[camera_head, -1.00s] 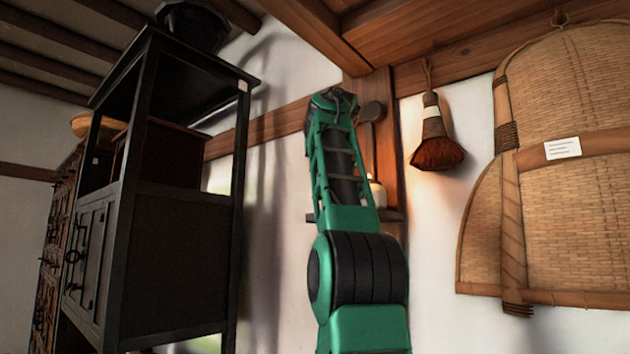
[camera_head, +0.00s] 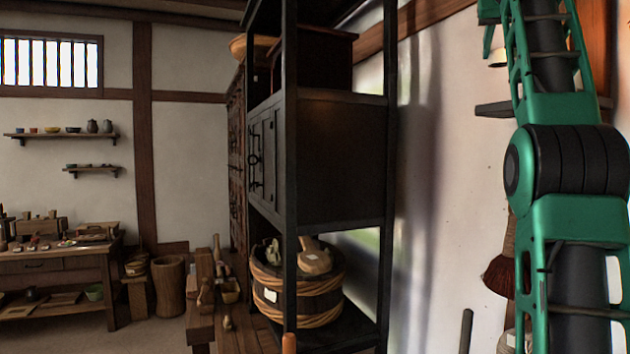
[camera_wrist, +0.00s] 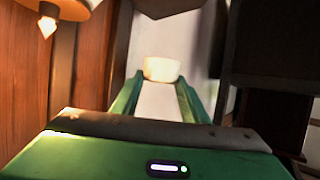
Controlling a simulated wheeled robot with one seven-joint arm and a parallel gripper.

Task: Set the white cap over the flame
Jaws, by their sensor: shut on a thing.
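My gripper (camera_wrist: 160,98) is shut on the white cap (camera_wrist: 162,69), a cream-white piece held between the ends of its two green fingers in the wrist view. In the head view, the cap (camera_head: 498,59) shows small and partly hidden at the upper right, beside a green finger (camera_head: 488,38). The flame is not visible there; my arm covers that part of the wall.
A small wall shelf (camera_head: 493,110) projects below the cap. A tall dark cabinet (camera_head: 330,160) stands left of my arm, with a bound wooden tub (camera_head: 315,300) on its lower level. A dark red brush (camera_head: 499,273) hangs near my arm. Plain wall lies between cabinet and arm.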

